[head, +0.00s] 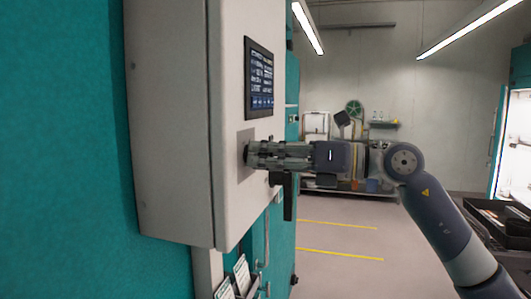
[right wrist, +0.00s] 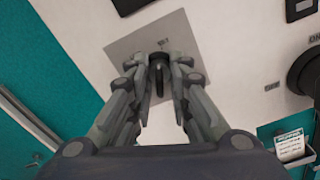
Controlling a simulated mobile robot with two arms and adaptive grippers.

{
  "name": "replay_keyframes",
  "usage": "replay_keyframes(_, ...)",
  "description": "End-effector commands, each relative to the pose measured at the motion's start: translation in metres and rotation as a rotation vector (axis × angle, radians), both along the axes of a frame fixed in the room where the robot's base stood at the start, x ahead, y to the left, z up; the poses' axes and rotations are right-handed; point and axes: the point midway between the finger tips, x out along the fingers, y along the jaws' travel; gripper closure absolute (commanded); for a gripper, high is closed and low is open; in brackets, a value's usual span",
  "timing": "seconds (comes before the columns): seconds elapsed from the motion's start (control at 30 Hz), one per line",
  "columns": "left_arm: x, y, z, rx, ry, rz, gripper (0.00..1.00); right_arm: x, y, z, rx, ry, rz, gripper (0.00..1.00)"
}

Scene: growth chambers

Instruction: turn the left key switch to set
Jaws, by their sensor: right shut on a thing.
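The key switch (right wrist: 158,75) is small and dark, on a grey square plate (right wrist: 125,47) on the white control box (head: 172,95). In the right wrist view, the key stands roughly upright in the picture, between my fingertips. A small label that seems to read SET is just above it. My right gripper (head: 251,154) is shut on the key, reaching the box from the right in the head view. The fingers hide most of the switch there. My left gripper is in neither view.
A display (head: 259,78) is above the plate. A large black rotary switch (right wrist: 306,72) with ON and OFF labels is to the right in the wrist view. Card holders (head: 242,274) hang below the box. The floor (head: 340,238) to the right is clear.

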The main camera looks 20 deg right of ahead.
Motion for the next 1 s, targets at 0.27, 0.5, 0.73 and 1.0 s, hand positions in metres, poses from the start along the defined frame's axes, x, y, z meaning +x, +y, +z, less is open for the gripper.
replay_keyframes(0.27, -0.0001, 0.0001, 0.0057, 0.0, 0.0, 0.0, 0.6, 0.0002, -0.0013, 0.0026, 0.073, 0.101, -0.004, 1.0)
replay_keyframes(0.5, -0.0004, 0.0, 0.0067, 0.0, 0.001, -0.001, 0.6, 0.0, -0.0011, 0.0023, 0.095, 0.134, -0.003, 1.0)
replay_keyframes(0.73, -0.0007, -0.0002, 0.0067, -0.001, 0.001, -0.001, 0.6, 0.0, -0.0011, 0.0023, 0.098, 0.135, -0.002, 1.0)
replay_keyframes(1.0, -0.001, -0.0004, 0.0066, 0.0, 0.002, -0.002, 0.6, 0.0, -0.001, 0.002, 0.097, 0.136, -0.003, 0.74)
